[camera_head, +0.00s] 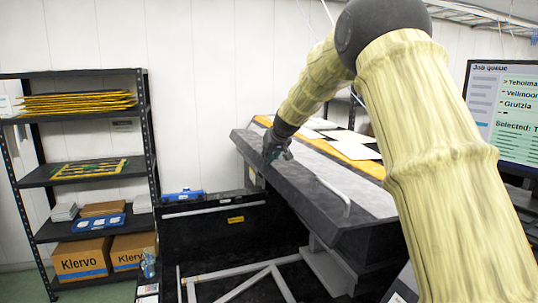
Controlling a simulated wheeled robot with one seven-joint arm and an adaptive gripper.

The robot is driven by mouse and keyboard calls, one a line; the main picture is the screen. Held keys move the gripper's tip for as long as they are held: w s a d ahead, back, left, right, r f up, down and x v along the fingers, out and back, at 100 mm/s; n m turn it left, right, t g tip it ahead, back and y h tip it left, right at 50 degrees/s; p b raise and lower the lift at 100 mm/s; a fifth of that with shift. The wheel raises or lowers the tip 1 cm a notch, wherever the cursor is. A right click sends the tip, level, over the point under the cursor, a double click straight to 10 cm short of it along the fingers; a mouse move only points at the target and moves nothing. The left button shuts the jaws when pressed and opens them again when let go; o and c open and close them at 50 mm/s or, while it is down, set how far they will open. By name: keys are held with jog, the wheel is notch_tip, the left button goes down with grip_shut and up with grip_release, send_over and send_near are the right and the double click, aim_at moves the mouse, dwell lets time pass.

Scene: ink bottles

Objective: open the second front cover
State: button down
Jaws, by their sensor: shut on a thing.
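A long dark grey front cover (310,183) runs along the front of the printing machine. It appears tilted, with a dark gap and white frame parts beneath it. A white bar handle (333,196) stands on its near part, and no gripper touches it. My gripper (270,158) is at the far left end of the cover, against its front edge. It is small and dark here; its fingers look shut on the cover's edge or a handle there. My own gripper hides the exact contact. I cannot tell which cover is the second.
A dark shelf rack (80,185) with yellow frames and Klervo boxes (82,258) stands at left. A blue item (182,196) lies on a black ledge. A monitor (505,110) stands at right. My pale sleeved arm spans the right side and hides part of the machine.

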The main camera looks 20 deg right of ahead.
jog(key=shift+s+d, duration=0.1)
jog(key=shift+d, duration=0.3)
jog(key=shift+d+r+p, duration=0.1)
jog(key=shift+r+p, duration=0.35)
notch_tip(320, 180, up, 3)
jog(key=shift+r+p, duration=0.2)
jog(key=shift+p, duration=1.05)
jog(key=shift+s+b, duration=0.3)
jog(key=shift+b, duration=0.25)
jog(key=b+v, duration=0.3)
jog(key=v, duration=0.6)
jog(key=shift+a+r, duration=0.2)
jog(key=shift+a, duration=0.15)
